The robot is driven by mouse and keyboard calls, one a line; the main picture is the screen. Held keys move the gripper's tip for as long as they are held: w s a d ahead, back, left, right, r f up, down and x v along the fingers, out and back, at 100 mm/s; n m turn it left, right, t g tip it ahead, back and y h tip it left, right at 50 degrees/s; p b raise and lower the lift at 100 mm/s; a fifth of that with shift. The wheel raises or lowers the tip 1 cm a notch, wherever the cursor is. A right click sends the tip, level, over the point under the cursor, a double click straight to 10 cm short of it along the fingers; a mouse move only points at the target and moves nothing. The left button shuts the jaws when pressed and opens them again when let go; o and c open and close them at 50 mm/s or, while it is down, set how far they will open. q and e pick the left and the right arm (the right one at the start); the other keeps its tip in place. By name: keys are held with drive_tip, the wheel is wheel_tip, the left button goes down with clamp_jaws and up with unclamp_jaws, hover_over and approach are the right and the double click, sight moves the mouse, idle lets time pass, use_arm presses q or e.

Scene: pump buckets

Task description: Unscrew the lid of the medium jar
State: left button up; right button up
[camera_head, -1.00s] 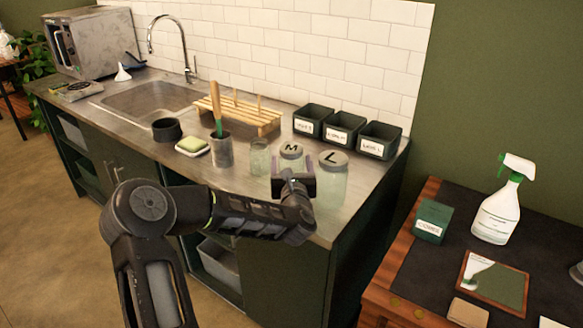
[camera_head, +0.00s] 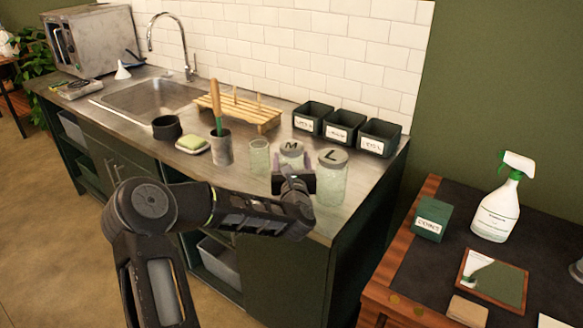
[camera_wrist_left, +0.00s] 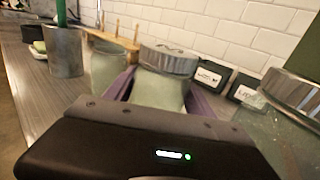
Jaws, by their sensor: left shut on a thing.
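The medium jar has a grey metal lid marked M (camera_head: 291,148). It stands on the counter between a small open glass jar (camera_head: 259,157) and a large jar with a lid marked L (camera_head: 332,178). My left gripper (camera_head: 293,172) is at the front of the medium jar and shut on its glass body, below the lid. In the left wrist view the purple fingers lie on both sides of the pale glass (camera_wrist_left: 160,88), and the lid (camera_wrist_left: 168,59) sits on top. The gripper's body hides the jar's lower part. My right gripper is not in view.
A metal cup with a green brush (camera_head: 221,148), a sponge on a dish (camera_head: 192,144) and a black bowl (camera_head: 166,128) stand to the left. Black labelled bins (camera_head: 343,126) and a wooden rack (camera_head: 240,110) stand behind. The large jar is close on the right.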

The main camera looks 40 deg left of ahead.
use_arm(q)
drive_tip(key=c, duration=0.8)
drive_tip(key=shift+r, duration=0.1)
wheel_tip(320, 180, up, 18)
drive_tip(key=shift+f, duration=0.1)
idle(0.4)
idle(0.4)
drive_tip(key=o, duration=1.1)
drive_tip(key=shift+c, duration=0.2)
clamp_jaws()
